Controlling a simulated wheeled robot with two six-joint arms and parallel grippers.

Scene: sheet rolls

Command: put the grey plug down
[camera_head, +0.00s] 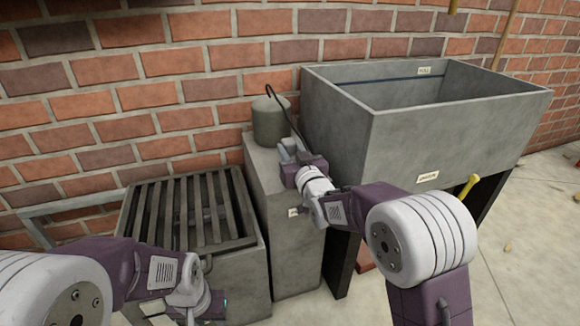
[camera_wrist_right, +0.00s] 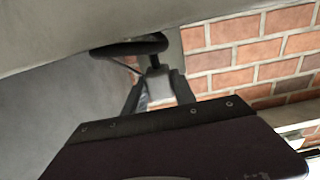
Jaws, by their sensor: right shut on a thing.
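My right gripper (camera_head: 291,148) is shut on a small grey block, which I take to be the grey plug (camera_wrist_right: 155,84). The block sits between the two dark fingers in the right wrist view (camera_wrist_right: 156,92). A dark stem and curved bar (camera_wrist_right: 130,47) join its far end. In the head view a thin black hooked rod (camera_head: 285,112) rises from the gripper, in front of a grey cylinder (camera_head: 268,126). The gripper is above the narrow grey pedestal (camera_head: 288,235), beside the trough. My left gripper (camera_head: 214,305) is low at the grating's front; its fingers are unclear.
A large grey trough (camera_head: 420,130) on dark legs stands right of the pedestal. A box with a slatted top (camera_head: 190,205) stands to the left. A yellow handle (camera_head: 468,185) sticks out at the trough's front right.

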